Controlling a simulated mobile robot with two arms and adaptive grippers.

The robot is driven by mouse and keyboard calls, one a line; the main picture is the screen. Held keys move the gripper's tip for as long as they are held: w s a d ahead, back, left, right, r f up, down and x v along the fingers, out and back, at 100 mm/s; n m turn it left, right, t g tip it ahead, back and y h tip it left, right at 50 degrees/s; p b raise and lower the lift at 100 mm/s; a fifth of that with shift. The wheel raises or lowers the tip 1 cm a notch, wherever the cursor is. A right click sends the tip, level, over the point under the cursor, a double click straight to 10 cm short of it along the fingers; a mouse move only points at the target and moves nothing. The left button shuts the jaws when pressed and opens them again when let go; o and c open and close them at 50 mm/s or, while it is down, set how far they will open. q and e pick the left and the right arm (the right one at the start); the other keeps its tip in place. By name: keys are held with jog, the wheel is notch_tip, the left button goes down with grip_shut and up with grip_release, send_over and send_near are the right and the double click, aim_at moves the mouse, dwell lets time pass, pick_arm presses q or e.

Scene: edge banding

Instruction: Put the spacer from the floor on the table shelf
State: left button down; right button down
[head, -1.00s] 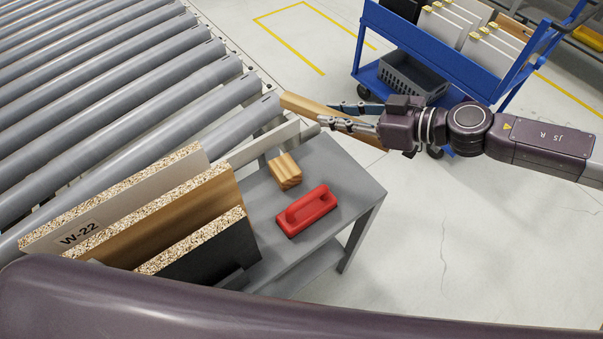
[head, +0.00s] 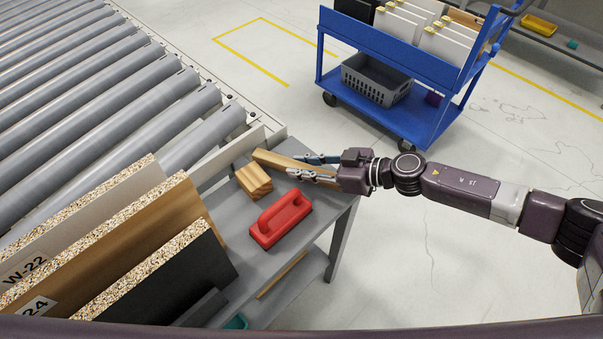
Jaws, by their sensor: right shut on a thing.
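My right gripper (head: 300,168) is shut on a long light-wood spacer (head: 272,160). The spacer lies crosswise in the fingers, at the far end of the grey table (head: 335,205), behind a small striped wood block (head: 253,181). I cannot tell whether the spacer touches the tabletop. The fingers hide its middle part. The table's lower shelf (head: 305,272) shows below the top, with a thin wood strip (head: 282,274) along it. My left gripper is not in view.
A red-handled tool (head: 281,219) lies on the tabletop near the block. Upright boards (head: 150,260) stand at its left. A roller conveyor (head: 90,90) runs along the left. A blue cart (head: 390,105) with a grey crate (head: 376,80) stands behind. Floor at right is clear.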

notch_tip(320, 180, down, 2)
jog(key=shift+f, duration=0.25)
jog(key=c, duration=1.7)
grip_release()
jog(key=shift+r, duration=0.1)
